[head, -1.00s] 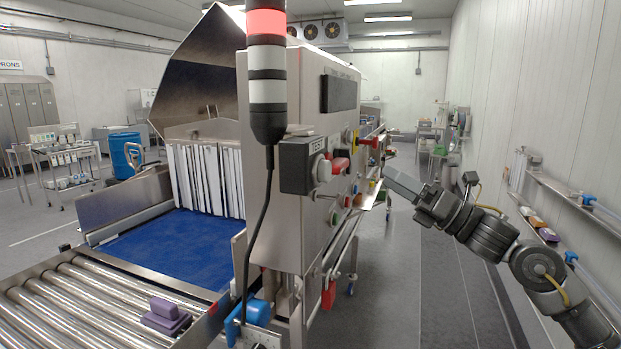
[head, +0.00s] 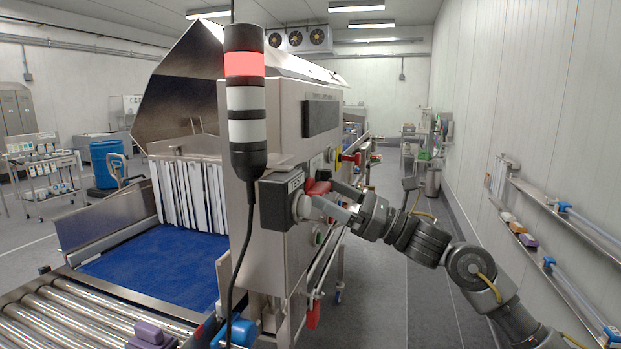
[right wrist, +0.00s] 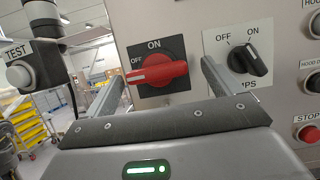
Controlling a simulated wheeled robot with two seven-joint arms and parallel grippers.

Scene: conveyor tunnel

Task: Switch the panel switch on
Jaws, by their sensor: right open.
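The red rotary switch (right wrist: 157,72) sits on a black plate on the steel panel, with ON above and OFF at the left. Its handle lies nearly level, with its left end by OFF. The switch also shows in the head view (head: 318,187), partly hidden by my gripper. My right gripper (head: 328,198) is open in front of the panel. In the right wrist view its two fingers (right wrist: 163,72) stand on either side of the red handle, with gaps visible. Whether they touch anything is unclear. My left gripper is not in view.
A black OFF/ON knob (right wrist: 248,60) is close to the right finger. A TEST button box (head: 283,200) projects left of the switch, near the signal tower (head: 246,100). A red STOP button (right wrist: 308,134) sits lower right. Open floor (head: 385,290) lies beside the machine.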

